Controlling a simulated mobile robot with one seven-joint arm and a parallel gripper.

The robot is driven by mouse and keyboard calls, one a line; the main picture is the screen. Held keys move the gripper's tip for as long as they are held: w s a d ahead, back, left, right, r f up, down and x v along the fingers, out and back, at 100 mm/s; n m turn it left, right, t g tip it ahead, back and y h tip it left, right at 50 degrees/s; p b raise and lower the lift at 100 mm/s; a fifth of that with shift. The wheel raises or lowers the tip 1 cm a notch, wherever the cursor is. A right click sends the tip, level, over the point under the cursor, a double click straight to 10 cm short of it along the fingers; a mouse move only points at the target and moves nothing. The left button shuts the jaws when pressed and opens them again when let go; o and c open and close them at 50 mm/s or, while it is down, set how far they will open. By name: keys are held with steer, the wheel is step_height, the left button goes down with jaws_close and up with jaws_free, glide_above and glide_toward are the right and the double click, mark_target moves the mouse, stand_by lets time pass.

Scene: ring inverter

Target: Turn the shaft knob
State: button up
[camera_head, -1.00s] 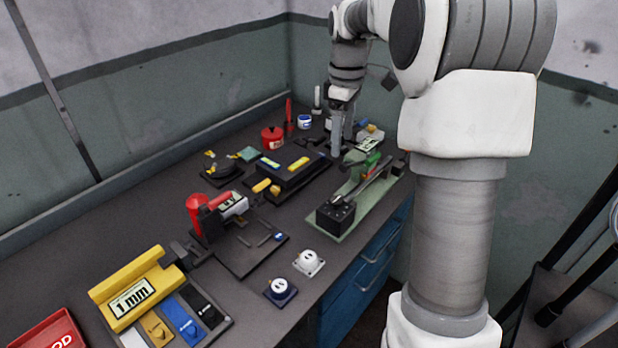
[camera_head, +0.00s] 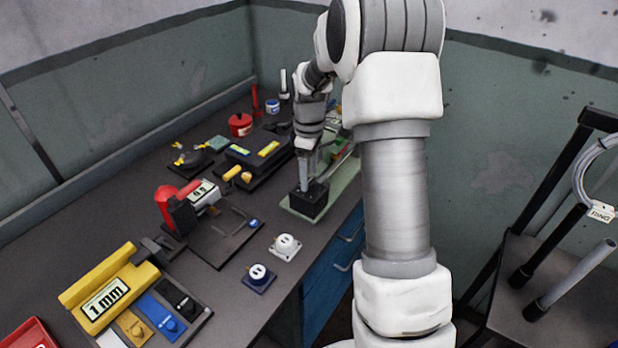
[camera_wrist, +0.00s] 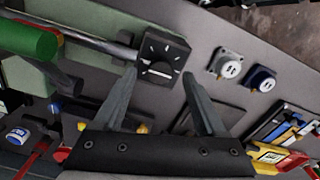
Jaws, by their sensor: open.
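The shaft knob (camera_wrist: 158,68) shows as a dial with white marks on a black box (camera_wrist: 172,48) in the wrist view. A grey shaft (camera_wrist: 95,38) runs from the box to a green part. In the head view the black box (camera_head: 310,204) stands at the near end of a pale green plate (camera_head: 291,208). My gripper (camera_wrist: 160,76) is open, its fingers on either side of the knob in the picture. I cannot tell if they touch it. In the head view my gripper (camera_head: 304,188) is just above the box and partly hides it.
Two sockets, white (camera_head: 286,246) and blue (camera_head: 259,277), sit in front of the plate. A black fixture with a red cylinder (camera_head: 172,203) is to the left. A yellow "1 mm" block (camera_head: 106,292) is at the front left. A red pot (camera_head: 240,125) stands farther back.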

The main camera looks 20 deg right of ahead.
steer(key=shift+f, duration=0.85)
jaws_close()
